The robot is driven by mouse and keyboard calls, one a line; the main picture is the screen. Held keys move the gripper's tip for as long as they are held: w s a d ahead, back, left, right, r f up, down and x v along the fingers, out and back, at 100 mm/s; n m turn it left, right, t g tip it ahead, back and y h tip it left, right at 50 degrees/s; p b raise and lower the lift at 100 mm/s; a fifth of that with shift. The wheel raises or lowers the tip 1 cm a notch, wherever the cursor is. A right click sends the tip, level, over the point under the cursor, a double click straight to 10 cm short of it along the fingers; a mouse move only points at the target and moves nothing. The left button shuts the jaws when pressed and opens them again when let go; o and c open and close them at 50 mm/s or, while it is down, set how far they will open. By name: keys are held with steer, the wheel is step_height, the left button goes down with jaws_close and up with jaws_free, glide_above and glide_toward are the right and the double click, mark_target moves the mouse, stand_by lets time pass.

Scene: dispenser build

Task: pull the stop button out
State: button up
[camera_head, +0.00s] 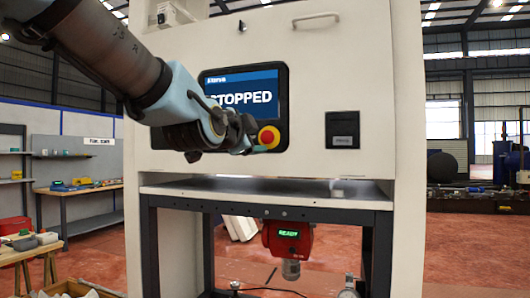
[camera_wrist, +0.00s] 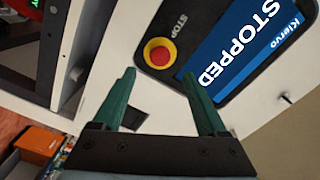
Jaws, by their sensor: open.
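The stop button (camera_head: 269,137) is a red mushroom knob on a yellow ring, at the lower right of the dark control panel. It also shows in the wrist view (camera_wrist: 159,54), beside the label STOP. The panel's screen (camera_head: 241,95) reads STOPPED. My gripper (camera_head: 262,150) is just left of and below the button in the head view. In the wrist view my gripper (camera_wrist: 160,88) has its two green fingers spread, with nothing between them. The button lies beyond the fingertips, roughly centred between them. I cannot tell whether the fingers touch the panel.
A metal shelf (camera_head: 210,190) juts out below the panel. A red device (camera_head: 287,239) with a green READY display hangs under it. A dark square fitting (camera_head: 342,130) is right of the panel, and a handle (camera_head: 316,17) is above. A workbench (camera_head: 80,200) stands at the left.

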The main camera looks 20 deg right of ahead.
mark_target(267, 137)
steer(key=shift+w+d+f+b, duration=0.15)
steer(key=shift+f+b, duration=0.1)
steer(key=shift+b, duration=0.8)
steer(key=x, duration=0.6)
steer(key=shift+w+d+r+p, duration=0.2)
steer(key=shift+d+r+p, duration=0.1)
steer(key=shift+r, duration=0.1)
steer(key=shift+w+d+f, duration=0.1)
steer(key=shift+w+d, duration=0.3)
steer(key=shift+w, duration=0.15)
jaws_close()
